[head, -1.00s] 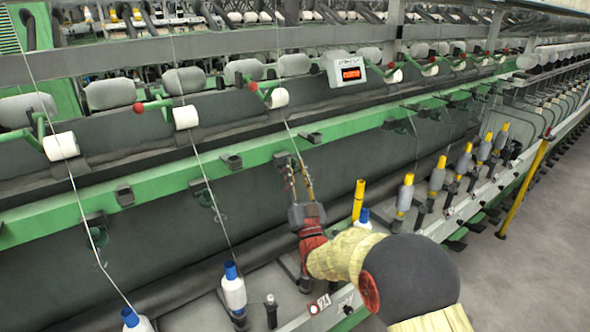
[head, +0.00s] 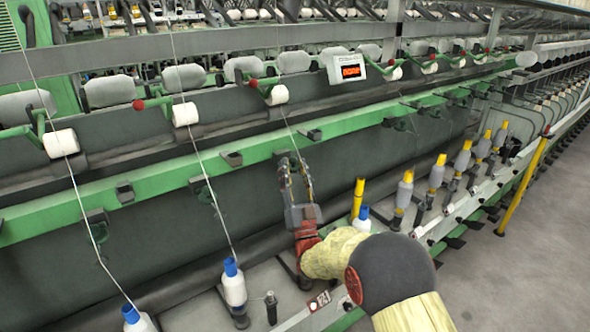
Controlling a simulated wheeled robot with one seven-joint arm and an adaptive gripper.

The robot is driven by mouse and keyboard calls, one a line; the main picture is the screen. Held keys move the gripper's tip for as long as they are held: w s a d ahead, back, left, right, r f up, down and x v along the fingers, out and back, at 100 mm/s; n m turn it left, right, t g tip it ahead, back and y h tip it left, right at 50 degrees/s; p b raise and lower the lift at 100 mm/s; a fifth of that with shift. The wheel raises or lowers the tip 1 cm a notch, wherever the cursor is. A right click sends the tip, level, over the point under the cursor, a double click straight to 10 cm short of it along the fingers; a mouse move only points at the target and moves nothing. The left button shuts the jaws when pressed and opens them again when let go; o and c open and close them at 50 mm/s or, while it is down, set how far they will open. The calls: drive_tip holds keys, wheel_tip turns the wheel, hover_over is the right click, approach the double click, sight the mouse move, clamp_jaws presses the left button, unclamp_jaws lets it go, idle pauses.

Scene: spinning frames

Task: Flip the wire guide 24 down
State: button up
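My gripper (head: 294,166) reaches up to the green rail (head: 255,153) in the middle of the head view, with its two fingers apart. A dark wire guide bracket (head: 281,154) sits on the rail right at the fingertips. The fingers partly hide the guide, so I cannot tell its angle or whether they touch it. A small plate (head: 319,301) that appears to read 24 is on the lower rail below my arm. Nothing is visibly held.
White bobbins with blue tops (head: 233,284) stand left of my arm, with taut threads above. A yellow tube (head: 358,198) and a blue-topped bobbin (head: 363,217) stand close on its right. Other wire guides (head: 207,195) hang along the rail. Open floor (head: 520,260) lies right.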

drive_tip(key=shift+w+f, duration=0.1)
drive_tip(key=shift+f, duration=0.1)
drive_tip(key=shift+s+d+f, duration=0.15)
drive_tip(key=shift+s+f, duration=0.15)
drive_tip(key=shift+s, duration=0.05)
drive_tip(key=v, duration=1.1)
drive_tip(key=shift+s+r, duration=0.1)
drive_tip(key=shift+s, duration=0.05)
